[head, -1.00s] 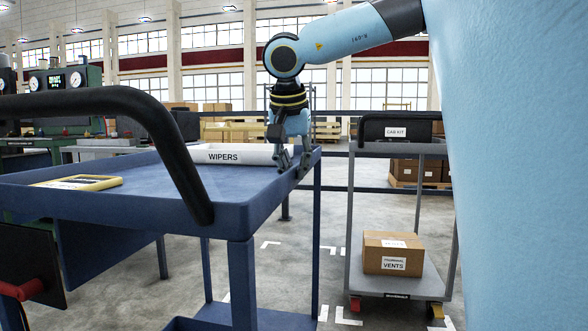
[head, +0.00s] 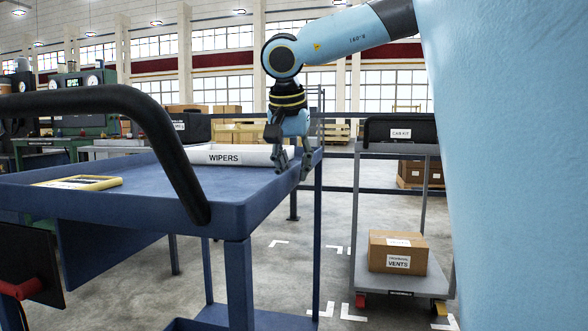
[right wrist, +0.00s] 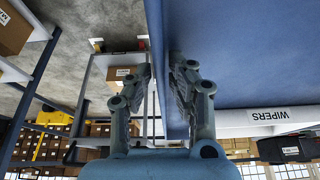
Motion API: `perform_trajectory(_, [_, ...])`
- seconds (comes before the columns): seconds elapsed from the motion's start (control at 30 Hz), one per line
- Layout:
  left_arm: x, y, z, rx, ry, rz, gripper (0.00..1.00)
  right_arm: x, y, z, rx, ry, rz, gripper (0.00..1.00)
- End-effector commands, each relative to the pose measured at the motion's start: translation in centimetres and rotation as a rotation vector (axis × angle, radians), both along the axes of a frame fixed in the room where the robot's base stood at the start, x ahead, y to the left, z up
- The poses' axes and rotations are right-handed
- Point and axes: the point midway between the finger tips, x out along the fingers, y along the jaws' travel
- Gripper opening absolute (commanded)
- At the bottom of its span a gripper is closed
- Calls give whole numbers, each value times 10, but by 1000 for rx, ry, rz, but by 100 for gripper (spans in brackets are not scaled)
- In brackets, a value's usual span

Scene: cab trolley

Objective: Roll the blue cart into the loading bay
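The blue cart (head: 262,197) fills the left and middle of the head view, with a black push handle at its near side. A white box marked WIPERS (head: 232,155) and a yellow-framed item (head: 80,183) lie on its top tray. My right gripper (head: 292,165) is at the tray's right rim. My left gripper is out of view. White corner marks (head: 278,243) lie on the floor beyond the cart; no sign names a loading bay.
A grey cart (head: 437,285) stands right of the blue cart, with a black CAB KIT case (head: 400,131) on top and a cardboard VENTS box (head: 398,252) below. Green machines (head: 75,115) stand at the back left. A dark rail (head: 340,189) crosses behind. Bare floor lies between the carts.

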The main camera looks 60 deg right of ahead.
Motion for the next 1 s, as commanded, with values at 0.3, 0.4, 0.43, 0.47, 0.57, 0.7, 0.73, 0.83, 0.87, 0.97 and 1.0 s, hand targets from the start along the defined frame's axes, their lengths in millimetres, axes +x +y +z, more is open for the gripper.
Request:
perform_trajectory(0.3, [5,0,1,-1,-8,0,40,0,0,0,0,0,1,35])
perform_trajectory(0.4, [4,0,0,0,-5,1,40,0,1,3,-1,0,1,35])
perform_trajectory(0.43, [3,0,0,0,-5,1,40,0,2,5,-2,-1,2,35])
perform_trajectory(0.47, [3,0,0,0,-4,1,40,0,3,8,-2,-2,3,35])
perform_trajectory(0.57, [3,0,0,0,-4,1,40,-2,8,23,-4,-3,3,35])
perform_trajectory(0.7, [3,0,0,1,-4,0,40,-7,19,53,-6,-3,2,35])
perform_trajectory(0.73, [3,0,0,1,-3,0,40,-8,22,59,-5,-3,1,35])
perform_trajectory(0.83, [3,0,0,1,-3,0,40,-11,29,79,-6,-2,1,35])
perform_trajectory(0.87, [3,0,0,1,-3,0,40,-12,31,84,-7,-2,1,35])
perform_trajectory(0.97, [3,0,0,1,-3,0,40,-14,37,98,-4,-1,1,35])
perform_trajectory(1.0, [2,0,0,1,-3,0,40,-15,39,102,-3,-1,1,35])
